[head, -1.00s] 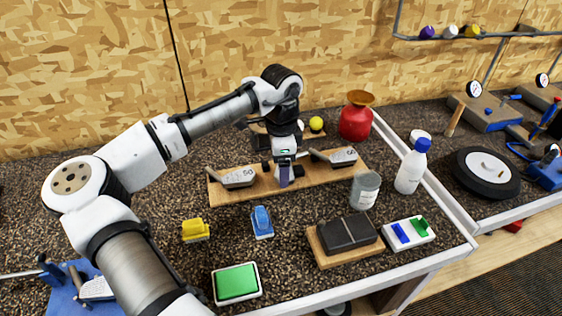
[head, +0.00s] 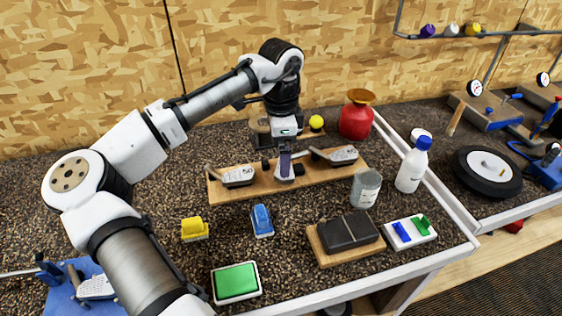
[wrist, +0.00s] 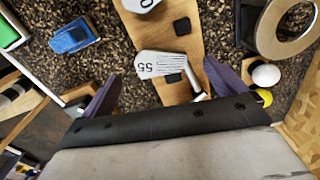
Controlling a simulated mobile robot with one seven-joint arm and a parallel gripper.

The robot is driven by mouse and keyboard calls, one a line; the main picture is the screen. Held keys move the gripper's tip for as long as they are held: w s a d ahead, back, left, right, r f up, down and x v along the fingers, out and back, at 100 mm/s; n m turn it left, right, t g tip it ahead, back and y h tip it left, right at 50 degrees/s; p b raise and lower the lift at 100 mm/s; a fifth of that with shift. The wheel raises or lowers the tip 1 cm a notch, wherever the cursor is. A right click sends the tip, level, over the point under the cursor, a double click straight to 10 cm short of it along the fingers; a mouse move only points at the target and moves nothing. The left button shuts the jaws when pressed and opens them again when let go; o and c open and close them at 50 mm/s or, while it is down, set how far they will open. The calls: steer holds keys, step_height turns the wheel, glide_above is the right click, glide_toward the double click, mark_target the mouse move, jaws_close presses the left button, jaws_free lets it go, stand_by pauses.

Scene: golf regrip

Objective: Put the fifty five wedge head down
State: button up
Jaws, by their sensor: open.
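The fifty five wedge head (wrist: 160,64) lies on the wooden board (wrist: 188,15) in the wrist view, its face marked 55 upward. Its short hosel points toward the right finger. My gripper (wrist: 163,72) is open, with one purple finger on each side of the wedge head in that view, and nothing is held. In the head view my gripper (head: 285,165) is just above the middle of the board (head: 222,197), between two other wedge heads. The middle head is partly hidden by the fingers there.
Wedge heads lie left (head: 238,176) and right (head: 342,155) on the board. A grey can (head: 365,188), a white bottle (head: 411,168) and a red vessel (head: 356,118) stand to the right. Blue (head: 262,221) and yellow (head: 194,229) brushes lie in front, with bare bench between.

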step_height(320, 180, up, 8)
steer(key=shift+b, duration=0.45)
steer(key=shift+f, duration=0.15)
